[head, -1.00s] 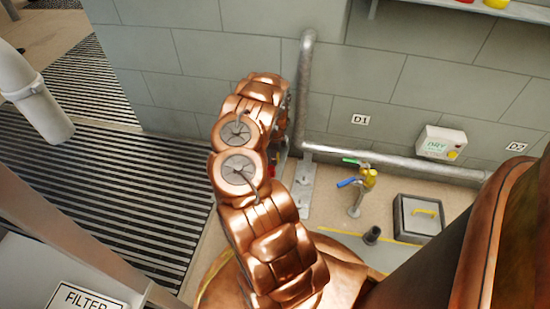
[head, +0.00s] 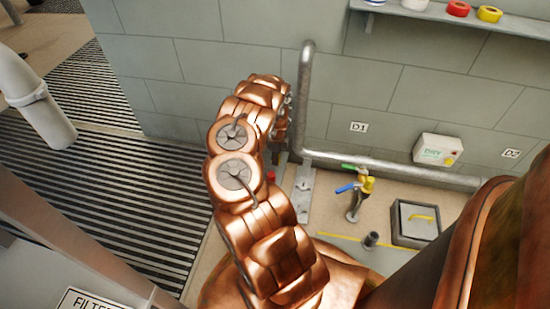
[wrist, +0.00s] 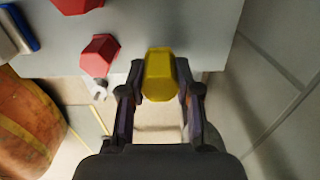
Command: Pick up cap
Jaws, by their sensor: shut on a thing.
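In the wrist view a yellow six-sided cap (wrist: 158,75) sits between the two fingers of my gripper (wrist: 160,88). The fingers are shut on its sides. The cap is over or near the edge of a grey surface; I cannot tell whether it still touches it. Two red six-sided pieces, one nearer (wrist: 99,55) and one at the top edge (wrist: 77,4), are on that surface to the left. In the head view my arm hides the gripper and the yellow cap.
A grey surface (wrist: 180,25) spans the top of the wrist view, with a wall (wrist: 285,70) to the right. In the head view a grey pipe (head: 304,100) runs down the wall beside my arm. A shelf (head: 440,18) holds red and yellow rings.

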